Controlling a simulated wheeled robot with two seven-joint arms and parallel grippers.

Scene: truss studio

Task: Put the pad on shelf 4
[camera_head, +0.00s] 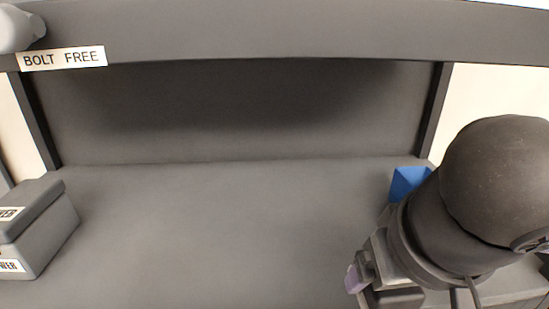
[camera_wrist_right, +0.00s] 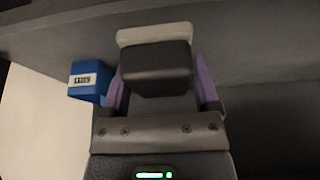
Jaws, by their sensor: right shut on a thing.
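My right gripper (camera_wrist_right: 158,92) is shut on a dark block with a light grey strip along its far edge (camera_wrist_right: 155,34), which looks like the pad. Its purple fingers press on both sides of the block. In the head view the right gripper (camera_head: 368,275) is at the lower right, over the grey shelf surface (camera_head: 220,230), and my wrist hides most of it. Whether the pad touches the shelf cannot be told. No shelf number is readable, so I cannot tell which shelf is shelf 4. My left gripper is not in view.
A blue block (camera_head: 408,182) stands at the shelf's back right; it shows left of the gripper in the wrist view (camera_wrist_right: 88,82). Grey lidded boxes (camera_head: 45,235) stand at the left. An upper beam (camera_head: 280,30) bears a "BOLT FREE" label (camera_head: 62,58). The shelf's middle is clear.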

